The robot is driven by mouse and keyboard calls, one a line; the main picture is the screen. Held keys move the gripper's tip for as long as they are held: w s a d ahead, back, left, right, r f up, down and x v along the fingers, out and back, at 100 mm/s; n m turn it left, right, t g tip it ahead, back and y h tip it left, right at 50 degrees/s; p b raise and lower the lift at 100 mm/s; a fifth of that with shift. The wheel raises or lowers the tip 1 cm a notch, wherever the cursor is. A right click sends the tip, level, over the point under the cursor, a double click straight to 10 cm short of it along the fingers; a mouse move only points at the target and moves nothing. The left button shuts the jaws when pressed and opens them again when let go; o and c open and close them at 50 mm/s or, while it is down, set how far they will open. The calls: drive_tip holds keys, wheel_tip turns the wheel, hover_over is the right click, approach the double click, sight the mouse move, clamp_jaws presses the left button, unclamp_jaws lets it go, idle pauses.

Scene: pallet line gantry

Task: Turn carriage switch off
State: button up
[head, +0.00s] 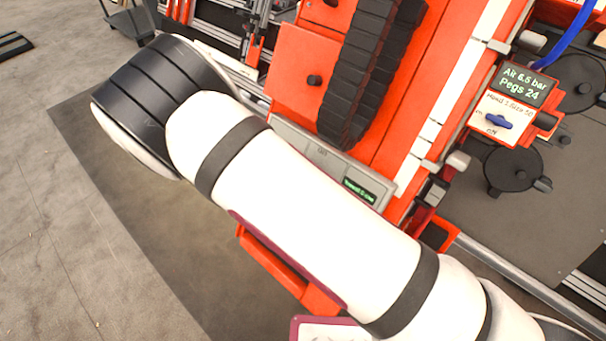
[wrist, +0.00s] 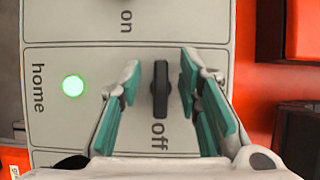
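In the wrist view, a black switch handle (wrist: 160,88) stands on a pale grey panel (wrist: 60,115), between a printed "on" above and "off" below. Its long side runs up and down the picture; I cannot tell which setting it is at. My gripper (wrist: 160,85) is open, with one teal-padded finger on each side of the handle. Gaps show between the handle and both fingers. In the head view my arm hides my gripper and the switch.
A lit green lamp (wrist: 73,86) sits beside "home" on the panel. In the head view, a black cable chain (head: 368,65) runs over the orange gantry (head: 300,70). A box with a blue knob (head: 498,121) and a display (head: 523,86) is at the right.

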drive_tip(key=v, duration=1.2)
idle(0.3)
